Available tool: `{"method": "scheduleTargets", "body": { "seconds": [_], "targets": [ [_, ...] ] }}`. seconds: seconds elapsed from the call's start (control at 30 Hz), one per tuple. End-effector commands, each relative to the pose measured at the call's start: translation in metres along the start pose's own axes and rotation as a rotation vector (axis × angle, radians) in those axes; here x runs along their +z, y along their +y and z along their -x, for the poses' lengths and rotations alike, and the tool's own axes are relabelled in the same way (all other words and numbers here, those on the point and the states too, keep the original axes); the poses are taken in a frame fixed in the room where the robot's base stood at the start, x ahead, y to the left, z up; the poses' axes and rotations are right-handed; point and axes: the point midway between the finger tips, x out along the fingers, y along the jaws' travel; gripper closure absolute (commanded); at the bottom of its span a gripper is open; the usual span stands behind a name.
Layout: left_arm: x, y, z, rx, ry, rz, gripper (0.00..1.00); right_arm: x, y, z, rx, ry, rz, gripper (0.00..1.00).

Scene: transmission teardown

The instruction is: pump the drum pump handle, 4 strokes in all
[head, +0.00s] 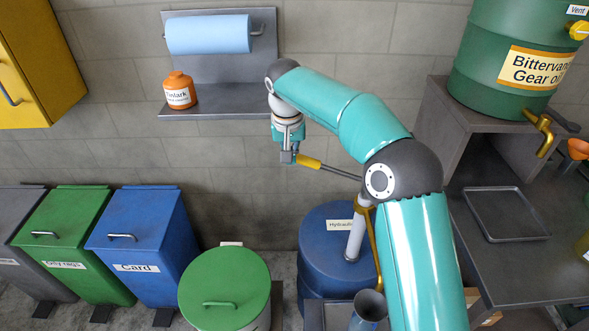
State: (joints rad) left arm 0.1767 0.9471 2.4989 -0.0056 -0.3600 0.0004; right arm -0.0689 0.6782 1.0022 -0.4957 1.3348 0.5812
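The drum pump stands on a blue drum (322,262) with a partly covered "Hydraulic" label. Its pale pump body (356,238) rises from the drum top, with a brass-coloured spout pipe (377,262) curving down on the right. The pump handle (309,162) is a thin dark rod with a yellow grip, sloping up to the left. My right arm hides the right side of the drum and part of the pump head. My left gripper is not in view.
A grey funnel-like vessel (370,304) stands below the spout. A green-lidded bin (224,290) is left of the drum. A wall shelf (227,113) with an orange bottle (180,91) is behind my gripper. A grey bench (520,265) and green gear-oil drum (500,45) are right.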

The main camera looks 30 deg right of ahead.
Motion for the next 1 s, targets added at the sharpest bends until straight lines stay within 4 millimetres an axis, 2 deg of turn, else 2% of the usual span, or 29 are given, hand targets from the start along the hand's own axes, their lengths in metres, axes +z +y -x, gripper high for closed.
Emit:
{"method": "scheduleTargets", "body": {
  "seconds": [0.1,0.27,1.0],
  "targets": [
    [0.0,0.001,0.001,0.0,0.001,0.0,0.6,-0.001,-0.002,0.019,-0.002,0.004,-0.001,1.0],
    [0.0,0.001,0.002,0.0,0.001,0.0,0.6,-0.001,-0.001,0.029,-0.001,0.002,-0.002,1.0],
    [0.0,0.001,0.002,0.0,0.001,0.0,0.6,-0.001,-0.002,0.029,-0.009,0.003,0.016,1.0]
  ]
}}
